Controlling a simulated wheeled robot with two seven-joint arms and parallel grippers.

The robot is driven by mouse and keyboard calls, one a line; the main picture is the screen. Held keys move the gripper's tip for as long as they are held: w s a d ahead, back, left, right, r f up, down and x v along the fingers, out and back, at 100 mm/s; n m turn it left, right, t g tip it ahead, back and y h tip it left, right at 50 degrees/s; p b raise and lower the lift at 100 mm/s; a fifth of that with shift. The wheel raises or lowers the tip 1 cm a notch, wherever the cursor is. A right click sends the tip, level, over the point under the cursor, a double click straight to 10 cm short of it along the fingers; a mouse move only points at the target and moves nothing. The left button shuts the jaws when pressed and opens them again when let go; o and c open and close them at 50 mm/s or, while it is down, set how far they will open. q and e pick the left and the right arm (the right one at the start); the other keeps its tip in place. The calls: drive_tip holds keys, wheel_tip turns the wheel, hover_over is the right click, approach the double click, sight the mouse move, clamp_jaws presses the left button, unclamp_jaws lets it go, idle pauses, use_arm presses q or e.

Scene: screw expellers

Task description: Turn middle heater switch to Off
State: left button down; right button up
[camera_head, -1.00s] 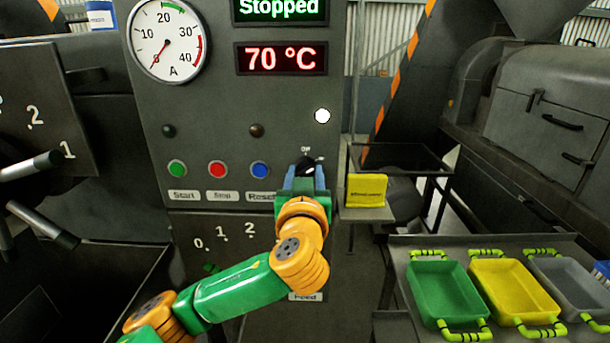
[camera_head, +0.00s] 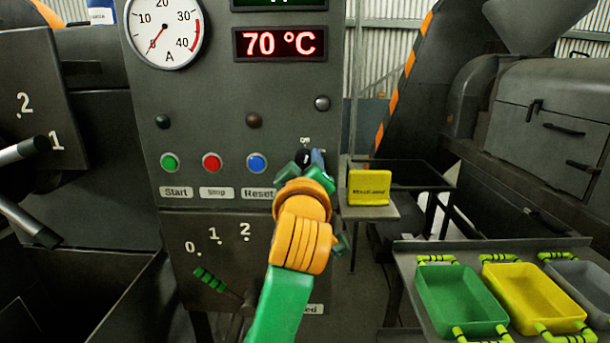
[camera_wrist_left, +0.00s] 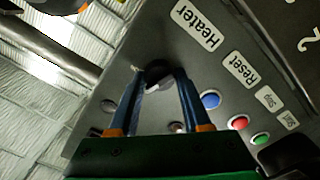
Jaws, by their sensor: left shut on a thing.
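The heater switch (camera_head: 300,155) is a dark rotary knob on the right of the grey control panel (camera_head: 200,120), under a small mark that seems to read Off. My left gripper (camera_head: 311,159) is at the knob and partly covers it in the head view. In the left wrist view the blue fingers (camera_wrist_left: 159,74) are closed on either side of the dark knob (camera_wrist_left: 157,82). The knob's exact pointing is hard to tell. The round lamp (camera_head: 322,103) above it is grey and unlit. My right gripper is not in view.
Green (camera_head: 169,161), red (camera_head: 212,162) and blue (camera_head: 257,163) buttons sit left of the switch. A red display (camera_head: 281,44) reads 70 °C. A 0-1-2 lever (camera_head: 210,279) is below. A yellow block (camera_head: 369,187) and coloured trays (camera_head: 461,297) stand to the right.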

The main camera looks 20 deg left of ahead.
use_arm(q)
drive_tip(key=shift+n, duration=1.6)
drive_tip(key=shift+c, duration=1.8)
unclamp_jaws()
drive_tip(key=shift+b, duration=0.3)
drive_tip(key=b+v, duration=0.2)
drive_tip(key=v, duration=0.5)
drive_tip(key=shift+b, duration=0.35)
